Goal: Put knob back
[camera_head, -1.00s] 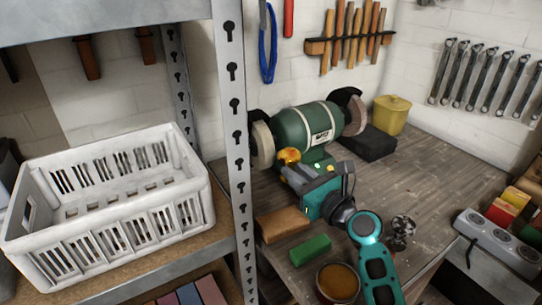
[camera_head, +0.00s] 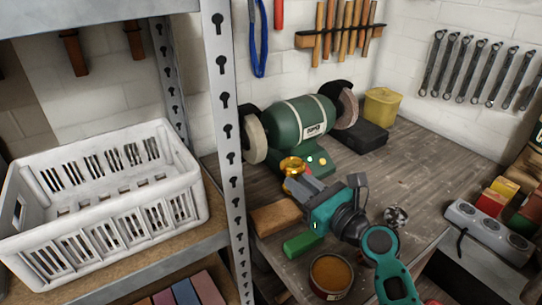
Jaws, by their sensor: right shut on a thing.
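A shiny gold knob (camera_head: 293,167) is at the tips of my right gripper (camera_head: 299,184), which is shut on it. The gripper's fingers partly hide the knob's lower side. Gripper and knob are in front of the green bench grinder (camera_head: 303,128), near its base with small lit buttons. I cannot tell whether the knob touches the bench or the grinder. My right arm comes in from the bottom right. My left gripper is not in view.
On the wooden workbench (camera_head: 405,185) lie a brown block (camera_head: 275,217), a green block (camera_head: 304,245), a round tin (camera_head: 331,275) and a small metal part (camera_head: 396,216). A metal shelf post (camera_head: 229,150) and a white crate (camera_head: 100,200) stand left. The right bench area is fairly clear.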

